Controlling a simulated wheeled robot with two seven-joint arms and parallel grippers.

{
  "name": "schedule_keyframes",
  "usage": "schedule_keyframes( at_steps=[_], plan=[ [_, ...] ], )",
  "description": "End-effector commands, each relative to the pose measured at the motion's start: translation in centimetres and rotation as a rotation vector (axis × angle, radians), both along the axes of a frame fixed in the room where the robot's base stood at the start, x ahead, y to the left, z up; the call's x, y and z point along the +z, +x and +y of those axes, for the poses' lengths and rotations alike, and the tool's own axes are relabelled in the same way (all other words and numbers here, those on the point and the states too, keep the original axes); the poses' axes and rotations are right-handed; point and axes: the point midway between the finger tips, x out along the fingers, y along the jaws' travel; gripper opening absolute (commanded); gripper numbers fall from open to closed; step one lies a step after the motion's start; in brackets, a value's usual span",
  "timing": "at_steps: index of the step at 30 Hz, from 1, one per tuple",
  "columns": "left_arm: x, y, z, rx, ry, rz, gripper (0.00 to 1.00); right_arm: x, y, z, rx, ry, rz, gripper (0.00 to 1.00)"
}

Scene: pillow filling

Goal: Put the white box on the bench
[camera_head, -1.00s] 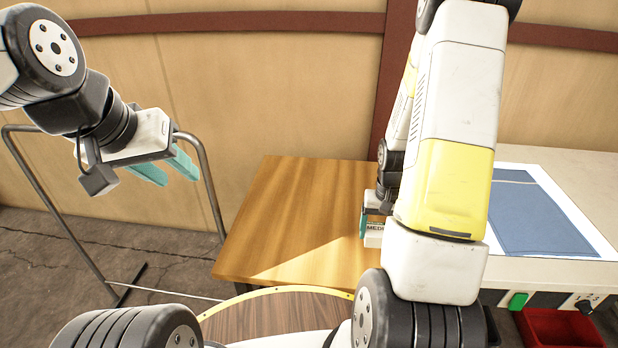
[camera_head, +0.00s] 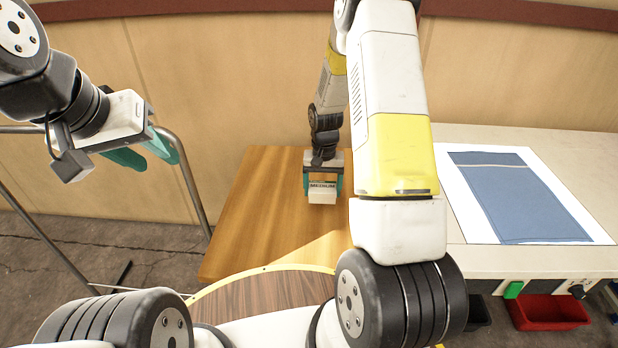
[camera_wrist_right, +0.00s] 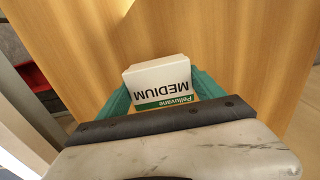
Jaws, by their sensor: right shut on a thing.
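The white box (camera_head: 322,197) has a green stripe and the word MEDIUM on it. My right gripper (camera_head: 323,182) is shut on it, with a teal finger on each side. The box also shows between the fingers in the right wrist view (camera_wrist_right: 160,82). It is over the wooden bench top (camera_head: 260,215), towards its back. I cannot tell whether it touches the wood. My left gripper (camera_head: 143,153) is open and empty, held in the air left of the wooden top.
A pale worktop (camera_head: 470,258) adjoins on the right, bearing a white sheet with a blue panel (camera_head: 520,200). A red bin (camera_head: 548,312) is below its front edge. A grey metal rail (camera_head: 188,180) stands at left. The wooden top's left part is clear.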

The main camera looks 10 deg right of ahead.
Motion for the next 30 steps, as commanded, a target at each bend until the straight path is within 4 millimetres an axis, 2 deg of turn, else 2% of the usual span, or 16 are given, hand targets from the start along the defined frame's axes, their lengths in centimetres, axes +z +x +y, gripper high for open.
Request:
schedule_keyframes(
  at_steps=[5,13,23,24,27,30],
  plan=[
    [0.0,0.0,0.0,0.000,0.000,0.000,0.40,-0.3,0.8,0.6,-0.001,0.001,0.002,0.35],
    [0.0,0.0,0.0,0.000,0.000,0.000,0.40,-3.5,0.7,0.6,-0.001,0.001,0.003,0.35],
    [0.0,0.0,0.0,0.000,0.000,0.000,0.40,-3.8,0.7,0.6,-0.001,0.000,0.001,0.35],
    [0.0,0.0,0.0,0.000,0.000,0.000,0.40,-3.9,0.8,0.6,-0.001,0.000,0.001,0.79],
    [0.0,0.0,0.0,0.000,0.000,0.000,0.40,-3.8,0.8,0.6,-0.001,0.000,0.001,0.98],
    [0.0,0.0,0.0,0.000,0.000,0.000,0.40,-3.8,0.7,0.6,-0.001,0.000,0.001,0.99]
  ],
)
